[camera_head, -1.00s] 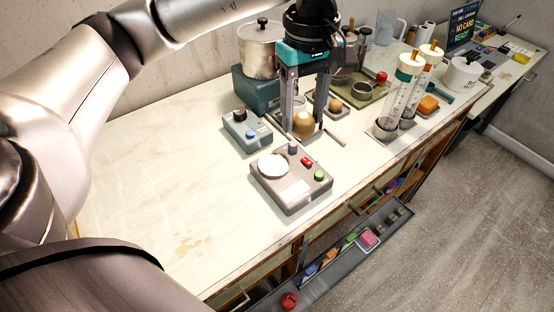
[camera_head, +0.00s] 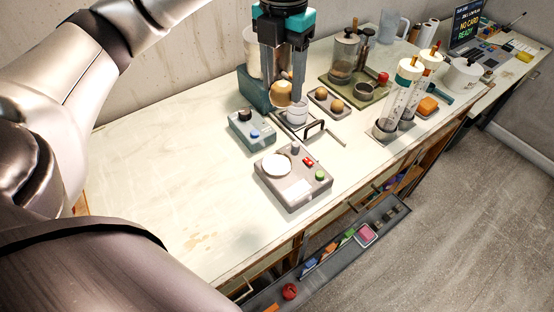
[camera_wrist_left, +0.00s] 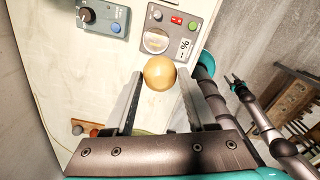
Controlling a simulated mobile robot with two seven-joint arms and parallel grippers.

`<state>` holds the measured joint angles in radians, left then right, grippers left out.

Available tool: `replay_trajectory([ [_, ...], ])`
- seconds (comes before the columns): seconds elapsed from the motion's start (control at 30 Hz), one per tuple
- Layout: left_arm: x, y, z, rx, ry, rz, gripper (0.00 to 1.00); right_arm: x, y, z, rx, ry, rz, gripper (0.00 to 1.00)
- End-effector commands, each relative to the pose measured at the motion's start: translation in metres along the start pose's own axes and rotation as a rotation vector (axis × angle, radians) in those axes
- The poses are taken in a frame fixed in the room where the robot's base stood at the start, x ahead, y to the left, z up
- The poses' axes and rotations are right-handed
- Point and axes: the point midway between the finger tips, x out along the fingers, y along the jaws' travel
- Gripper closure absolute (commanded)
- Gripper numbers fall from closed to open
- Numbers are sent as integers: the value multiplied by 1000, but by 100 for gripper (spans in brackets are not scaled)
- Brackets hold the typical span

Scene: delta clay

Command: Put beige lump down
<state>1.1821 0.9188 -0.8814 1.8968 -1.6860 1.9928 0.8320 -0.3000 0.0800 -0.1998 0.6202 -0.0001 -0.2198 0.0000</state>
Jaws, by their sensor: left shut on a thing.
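My left gripper (camera_head: 283,95) points down over the table with the beige lump (camera_head: 281,92) between its fingertips. The lump is round and tan. In the left wrist view the lump (camera_wrist_left: 160,72) sits at the tips of the two fingers. In the head view it is above the table, close to a white cup (camera_head: 297,112); whether they touch I cannot tell. In the left wrist view a dark arm with a small forked tip (camera_wrist_left: 235,82), which looks like my right gripper, shows at the right; its jaw state is unclear.
A grey device with a round white plate (camera_head: 276,165) stands in front, beside a blue-grey box with a knob (camera_head: 250,130). Two similar lumps rest on a small tray (camera_head: 328,112). Tall clear cylinders (camera_head: 398,100) stand right. The left tabletop (camera_head: 160,170) is clear.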

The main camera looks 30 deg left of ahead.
Motion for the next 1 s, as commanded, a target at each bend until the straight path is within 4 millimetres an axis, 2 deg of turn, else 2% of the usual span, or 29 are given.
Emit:
replay_trajectory([
  [0.1,-6,5,0,-196,1,0,100,-5,0,0,0,0,0,50],
  [0.2,-9,8,0,-317,0,0,100,-7,0,-1,0,0,0,50],
  [0.37,-8,11,0,-418,2,1,100,-7,0,-1,0,0,0,50],
  [0.47,2,11,0,-432,5,1,100,-3,0,0,0,0,0,50],
  [0.73,59,10,-1,-432,8,0,100,16,0,2,0,0,0,50],
  [1.0,124,11,-1,-432,7,2,100,22,0,2,0,0,0,50],
])
